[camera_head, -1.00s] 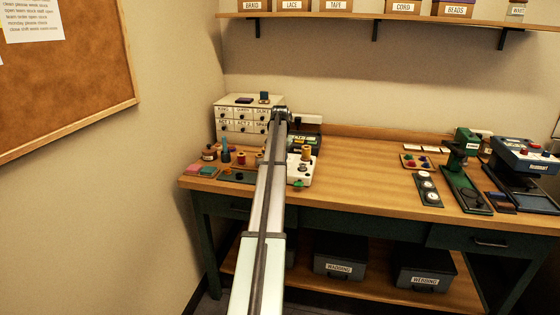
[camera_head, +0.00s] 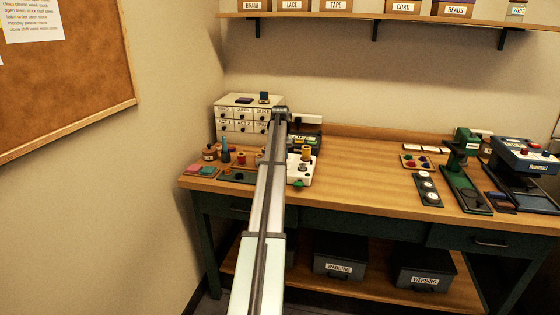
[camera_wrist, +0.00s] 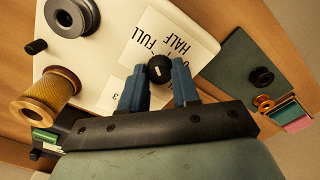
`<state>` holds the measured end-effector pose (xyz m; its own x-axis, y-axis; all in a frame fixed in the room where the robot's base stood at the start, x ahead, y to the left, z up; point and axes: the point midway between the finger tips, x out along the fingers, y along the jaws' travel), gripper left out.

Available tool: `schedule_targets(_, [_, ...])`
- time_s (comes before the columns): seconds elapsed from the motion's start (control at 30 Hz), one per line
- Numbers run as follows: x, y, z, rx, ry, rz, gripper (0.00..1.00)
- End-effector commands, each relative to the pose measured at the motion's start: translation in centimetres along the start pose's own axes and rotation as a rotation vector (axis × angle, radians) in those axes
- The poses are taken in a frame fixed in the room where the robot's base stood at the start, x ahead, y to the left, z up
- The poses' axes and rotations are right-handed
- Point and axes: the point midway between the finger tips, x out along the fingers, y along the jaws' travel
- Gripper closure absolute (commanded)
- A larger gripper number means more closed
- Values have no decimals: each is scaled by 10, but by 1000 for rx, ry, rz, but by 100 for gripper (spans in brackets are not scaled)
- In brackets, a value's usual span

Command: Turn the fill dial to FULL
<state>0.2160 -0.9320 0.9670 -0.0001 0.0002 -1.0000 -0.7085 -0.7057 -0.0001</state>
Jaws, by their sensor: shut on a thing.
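The fill dial (camera_wrist: 160,68) is a small round black knob with a short white mark, in the wrist view. It sits by a white label card (camera_wrist: 150,28) printed FULL and HALF, with more print partly hidden. My gripper (camera_wrist: 163,72) has its two blue fingers on either side of the knob, shut on it. I cannot tell which word the white mark points to. The dial stands on a cream-white plate (camera_wrist: 110,18), part of the white machine (camera_head: 308,171) in the head view. There my arm hides the gripper and dial.
A yellow thread spool (camera_wrist: 46,97) and a grey metal wheel (camera_wrist: 72,14) stand left of the dial in the wrist view. A dark green board (camera_wrist: 240,68) lies to the right. A drawer cabinet (camera_head: 228,113) stands behind my arm; the table's middle (camera_head: 360,180) is clear.

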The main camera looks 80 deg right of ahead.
Motion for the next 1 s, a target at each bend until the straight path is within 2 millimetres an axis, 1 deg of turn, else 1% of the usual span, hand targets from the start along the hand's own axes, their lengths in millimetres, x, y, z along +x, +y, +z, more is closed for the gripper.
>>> schedule_targets(0.13, [0, 0, 0, -72, 1, 0, 100])
schedule_targets(0.33, [0, 0, 0, -129, 1, 1, 100])
schedule_targets(0.87, [0, 0, 0, -150, 1, 1, 100])
schedule_targets(0.9, [0, 0, 0, -150, 1, 1, 67])
schedule_targets(1.0, [0, 0, 0, -149, 0, 0, 57])
